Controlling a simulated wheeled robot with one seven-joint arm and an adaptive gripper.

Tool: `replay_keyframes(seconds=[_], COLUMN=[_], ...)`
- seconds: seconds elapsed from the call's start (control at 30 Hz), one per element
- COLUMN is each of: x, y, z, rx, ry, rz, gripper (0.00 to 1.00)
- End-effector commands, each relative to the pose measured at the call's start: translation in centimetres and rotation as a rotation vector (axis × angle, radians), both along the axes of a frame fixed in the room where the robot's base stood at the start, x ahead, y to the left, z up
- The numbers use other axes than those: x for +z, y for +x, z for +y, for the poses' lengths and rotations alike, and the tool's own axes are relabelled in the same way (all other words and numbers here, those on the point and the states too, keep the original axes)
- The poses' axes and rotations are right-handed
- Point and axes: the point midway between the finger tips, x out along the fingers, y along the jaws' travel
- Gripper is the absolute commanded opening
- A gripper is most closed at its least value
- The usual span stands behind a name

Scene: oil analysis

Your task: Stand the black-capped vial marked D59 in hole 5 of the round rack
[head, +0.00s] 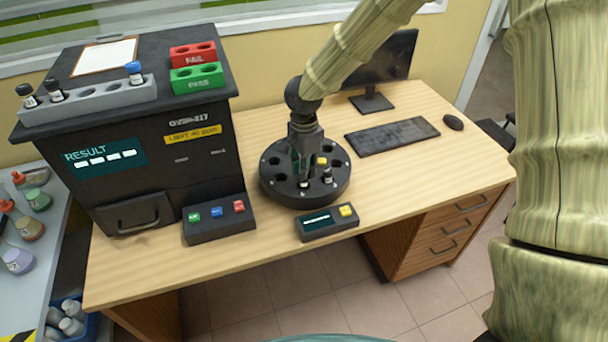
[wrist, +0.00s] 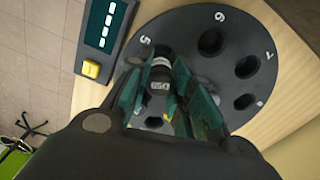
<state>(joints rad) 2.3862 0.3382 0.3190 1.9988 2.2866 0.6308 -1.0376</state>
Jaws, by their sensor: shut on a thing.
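The round black rack (head: 262,185) stands on the desk; the wrist view shows its top (wrist: 185,30) with the numbers 5, 6, 7 and 8. My gripper (head: 303,172) points down over the rack's front part. Its teal fingers (wrist: 158,95) are shut on a vial (wrist: 159,86) with a dark cap and a white label that seems to read D59. The vial is at the place marked 5, with its label showing above the rack. Hole 5 is hidden, so I cannot tell how deep the vial sits. Hole 6 (wrist: 210,41) looks empty.
Another dark-capped vial (head: 327,176) stands in the rack just right of my gripper, near a yellow thing (head: 322,161). A small console (head: 327,222) lies in front of the rack. The black analyser (head: 165,150) is left; the keyboard (head: 392,137) is right.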

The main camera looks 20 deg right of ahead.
Motion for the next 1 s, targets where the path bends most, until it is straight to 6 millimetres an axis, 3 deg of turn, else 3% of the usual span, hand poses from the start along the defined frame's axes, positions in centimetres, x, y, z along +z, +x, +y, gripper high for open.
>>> replay_keyframes(seconds=[0.3, 0.77, 0.8, 0.9, 1.0], x=[-2.8, -3.3, -3.4, -3.3, -3.3], y=[-0.1, -0.1, 0.0, 0.0, 0.0], z=[0.0, 0.0, 0.1, 0.1, 0.1], rx=[0.001, 0.001, 0.001, 0.001, 0.001], ry=[-0.002, 0.0, 0.0, 0.0, 0.0], rz=[0.001, 0.001, 0.0, 0.0, 0.0], gripper=[0.02, 0.02, 0.24, 0.42, 0.45])
